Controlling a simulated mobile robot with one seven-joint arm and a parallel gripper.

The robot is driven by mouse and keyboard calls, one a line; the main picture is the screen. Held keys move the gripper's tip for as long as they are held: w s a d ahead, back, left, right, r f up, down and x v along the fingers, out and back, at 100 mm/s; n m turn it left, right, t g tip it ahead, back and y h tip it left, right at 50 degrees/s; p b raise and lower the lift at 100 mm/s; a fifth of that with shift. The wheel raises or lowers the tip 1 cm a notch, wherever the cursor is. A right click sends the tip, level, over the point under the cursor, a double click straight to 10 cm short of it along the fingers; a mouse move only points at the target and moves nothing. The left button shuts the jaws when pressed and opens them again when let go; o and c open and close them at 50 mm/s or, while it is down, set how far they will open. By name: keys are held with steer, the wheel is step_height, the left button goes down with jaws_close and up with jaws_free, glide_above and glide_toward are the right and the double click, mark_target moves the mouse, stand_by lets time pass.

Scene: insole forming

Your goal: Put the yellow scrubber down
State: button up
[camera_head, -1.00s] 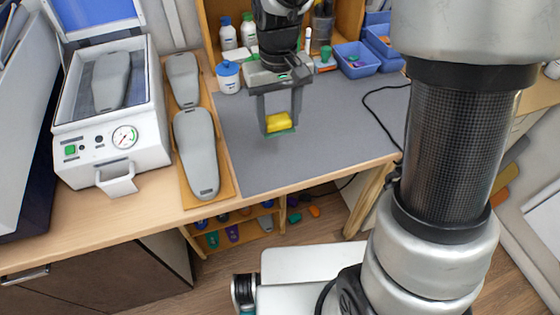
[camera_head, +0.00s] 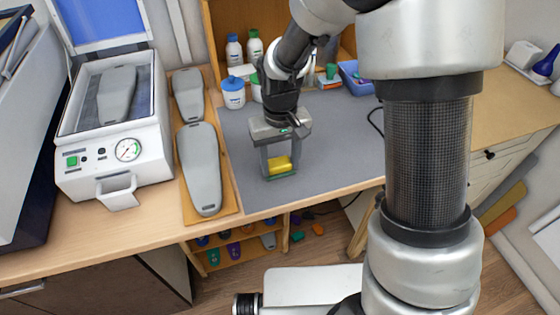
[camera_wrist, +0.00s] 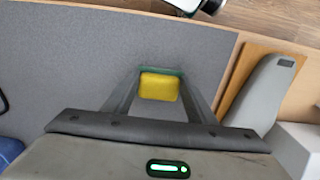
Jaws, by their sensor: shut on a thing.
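The yellow scrubber (camera_head: 280,164), a yellow block with a green layer beneath, is between the fingers of my gripper (camera_head: 281,172). It also shows in the wrist view (camera_wrist: 159,87), with green along its far edge and a gripper finger on each side. My gripper is shut on it and points down over the grey mat (camera_head: 236,140) on the workbench, near the front edge. I cannot tell whether the scrubber's underside touches the mat.
Grey insole forms (camera_head: 201,165) lie on a wooden board left of the mat. Further left is a white press (camera_head: 118,150) with a gauge. A blue-lidded jar (camera_head: 232,92), bottles (camera_head: 234,50) and a blue bin (camera_head: 356,78) stand behind. The mat around the gripper is clear.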

mark_target(281, 166)
steer(key=shift+f, duration=0.15)
steer(key=o, duration=1.2)
steer(key=shift+c, duration=0.2)
step_height(281, 166, up, 13)
steer(key=p, duration=0.1)
steer(key=s+d+r+m+t, duration=0.1)
steer(key=s+d+r+t, duration=0.1)
steer(key=s+d+r, duration=0.3)
steer(key=s+d+r+m+t, duration=0.2)
steer(key=s+d+r, duration=0.4)
steer(key=s, duration=0.4)
steer(key=shift+s+d+t, duration=0.2)
steer(key=shift+d+t, duration=0.4)
steer(key=shift+t, duration=0.2)
